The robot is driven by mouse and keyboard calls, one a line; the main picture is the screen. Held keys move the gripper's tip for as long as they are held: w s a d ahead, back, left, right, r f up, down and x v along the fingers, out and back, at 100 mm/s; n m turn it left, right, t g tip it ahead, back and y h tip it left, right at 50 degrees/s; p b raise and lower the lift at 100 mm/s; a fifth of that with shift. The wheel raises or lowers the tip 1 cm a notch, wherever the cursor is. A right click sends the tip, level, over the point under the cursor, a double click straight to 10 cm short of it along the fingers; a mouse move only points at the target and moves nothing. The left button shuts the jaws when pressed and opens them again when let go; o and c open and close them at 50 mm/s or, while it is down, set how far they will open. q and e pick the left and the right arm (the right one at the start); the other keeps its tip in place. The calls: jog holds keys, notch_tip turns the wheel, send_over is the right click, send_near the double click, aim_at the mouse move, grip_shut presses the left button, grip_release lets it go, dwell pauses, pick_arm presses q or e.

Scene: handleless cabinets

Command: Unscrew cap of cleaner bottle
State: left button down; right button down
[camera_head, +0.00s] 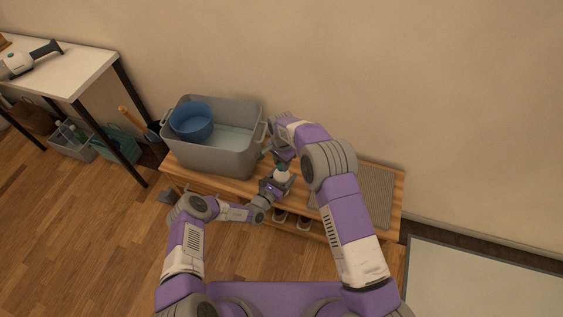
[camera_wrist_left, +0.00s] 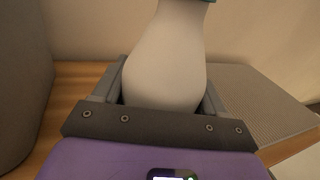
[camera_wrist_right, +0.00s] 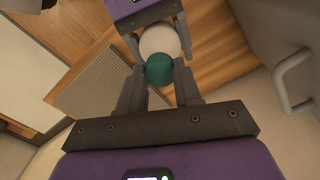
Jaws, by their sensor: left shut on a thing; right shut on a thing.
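The cleaner bottle (camera_head: 281,177) is white with a teal cap (camera_head: 282,167) and stands upright over the wooden bench, between my two grippers. My left gripper (camera_head: 277,184) is shut on the white bottle body (camera_wrist_left: 165,70), which fills the space between its fingers in the left wrist view. My right gripper (camera_head: 281,160) reaches down from above. In the right wrist view its fingers are shut on the teal cap (camera_wrist_right: 159,70), with the white body (camera_wrist_right: 160,42) beyond it. Whether the bottle's base touches the bench is hidden.
A grey tub (camera_head: 222,158) holding a blue basin (camera_head: 192,122) stands on the bench (camera_head: 183,172), left of the bottle. A grey ribbed mat (camera_head: 378,195) lies on the bench at right. Shoes (camera_head: 303,223) sit below. A white table (camera_head: 75,70) stands at far left.

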jog(key=n, duration=3.2)
